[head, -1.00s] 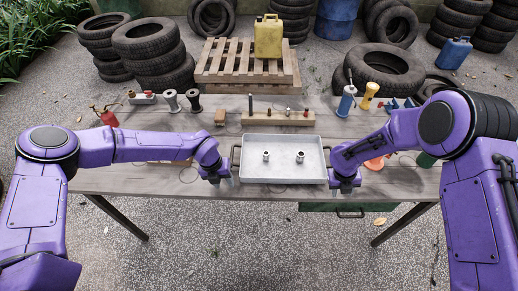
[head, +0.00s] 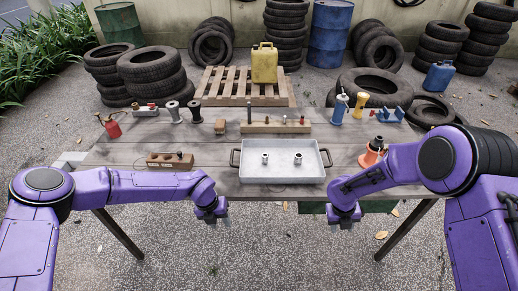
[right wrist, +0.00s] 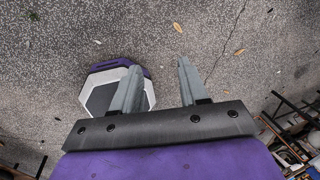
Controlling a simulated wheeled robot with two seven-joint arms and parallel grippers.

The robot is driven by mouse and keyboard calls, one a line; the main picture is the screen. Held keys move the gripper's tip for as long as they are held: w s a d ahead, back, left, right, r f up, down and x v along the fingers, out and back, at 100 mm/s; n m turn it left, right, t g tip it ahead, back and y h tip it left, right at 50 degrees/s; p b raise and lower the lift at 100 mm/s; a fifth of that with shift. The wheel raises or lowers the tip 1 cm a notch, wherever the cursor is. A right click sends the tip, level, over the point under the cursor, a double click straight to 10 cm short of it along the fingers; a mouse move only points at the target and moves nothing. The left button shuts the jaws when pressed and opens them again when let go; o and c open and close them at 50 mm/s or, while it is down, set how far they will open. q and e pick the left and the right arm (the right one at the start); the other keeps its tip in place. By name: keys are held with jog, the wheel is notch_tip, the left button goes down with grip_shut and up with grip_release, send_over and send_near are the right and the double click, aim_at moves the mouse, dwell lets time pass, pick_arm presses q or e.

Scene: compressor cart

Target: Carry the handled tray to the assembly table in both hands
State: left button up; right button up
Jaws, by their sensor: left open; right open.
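The handled tray (head: 282,175) is a shallow light-grey tray with a dark handle at each short side. It rests on the wooden table (head: 130,170) near its front edge, with two small metal fittings (head: 298,159) standing in it. My left gripper (head: 211,219) is open and empty, in front of the table edge and to the left of the tray. My right gripper (head: 341,224) is open and empty, in front of the edge and to the right of the tray.
A wooden block (head: 169,162) lies left of the tray, and a long wooden holder (head: 275,127) stands behind it. An orange item (head: 371,153) sits to its right. Spools, an oil can (head: 112,124) and bottles stand along the back. Tyres and a pallet (head: 243,86) are beyond.

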jog(key=v, duration=1.2)
jog(key=shift+s, duration=0.4)
jog(key=shift+d, duration=0.15)
